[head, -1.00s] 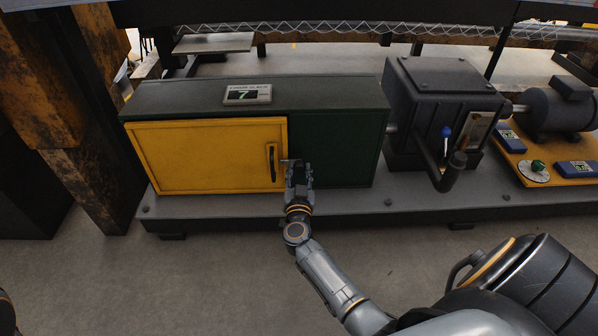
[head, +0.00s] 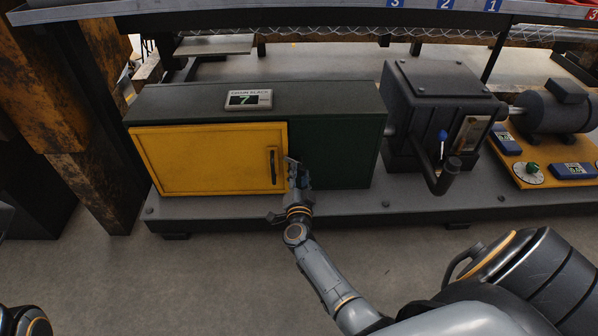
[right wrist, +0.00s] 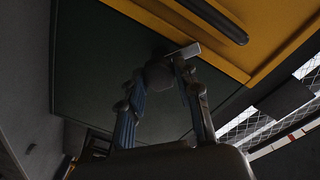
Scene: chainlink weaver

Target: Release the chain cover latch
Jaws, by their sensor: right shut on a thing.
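The chain cover is a dark green box with a yellow door (head: 205,160) on its left front, and the door looks closed. The latch (head: 291,160) is a small pale metal bar at the door's right edge. In the right wrist view the latch (right wrist: 187,50) reaches across the seam between green panel and yellow door. My right gripper (head: 299,174) is at the latch, shut on it; its fingers (right wrist: 174,76) hide part of the latch. A dark piece of my left arm shows at the bottom left corner of the head view, without its gripper.
A black vertical handle (head: 273,166) is on the door beside the latch. A display reading 7 (head: 248,99) sits on the cover. A dark gearbox (head: 440,115) with a crank (head: 442,176) stands to the right. The floor in front is clear.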

